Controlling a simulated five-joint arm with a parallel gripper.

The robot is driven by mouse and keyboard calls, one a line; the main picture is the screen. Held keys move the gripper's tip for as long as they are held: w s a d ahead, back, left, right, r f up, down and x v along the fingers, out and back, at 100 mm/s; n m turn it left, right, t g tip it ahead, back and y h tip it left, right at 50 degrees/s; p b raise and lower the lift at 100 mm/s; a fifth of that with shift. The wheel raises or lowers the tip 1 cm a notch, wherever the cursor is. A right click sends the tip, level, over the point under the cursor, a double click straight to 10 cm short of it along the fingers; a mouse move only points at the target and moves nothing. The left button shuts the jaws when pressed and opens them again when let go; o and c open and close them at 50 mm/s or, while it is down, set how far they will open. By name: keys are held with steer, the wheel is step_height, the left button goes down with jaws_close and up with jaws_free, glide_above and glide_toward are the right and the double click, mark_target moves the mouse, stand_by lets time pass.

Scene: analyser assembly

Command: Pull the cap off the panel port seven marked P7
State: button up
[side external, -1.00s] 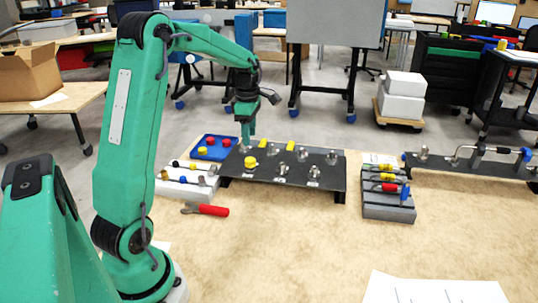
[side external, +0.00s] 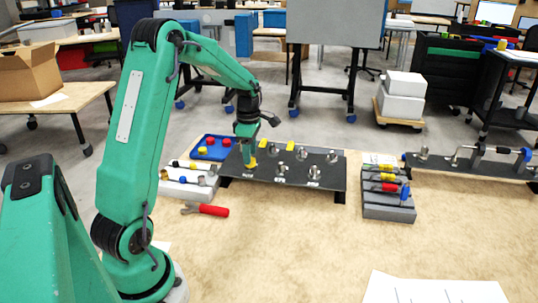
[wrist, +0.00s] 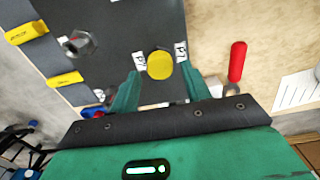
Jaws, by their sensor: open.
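The yellow cap (wrist: 159,65) sits on the dark panel (wrist: 115,22), between two white labels (wrist: 139,62) whose rotated marking looks like P7. In the wrist view my gripper (wrist: 161,76) is open, with one green finger on each side of the cap's near edge and gaps between them. In the side view my gripper (side external: 248,158) is low over the panel's left part (side external: 233,177), at the cap, which it mostly hides. I cannot tell whether the fingertips are level with the cap.
Other metal port fittings (side external: 313,172) and yellow blocks (side external: 290,146) stand on the panel. A blue tray (side external: 205,155) and a white rack (side external: 183,189) are to its left. A red-handled tool (side external: 213,210) lies in front. A grey rack (side external: 388,212) stands right.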

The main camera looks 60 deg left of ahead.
steer(key=shift+f, duration=1.05)
steer(key=c, duration=0.9)
steer(key=shift+r, duration=1.55)
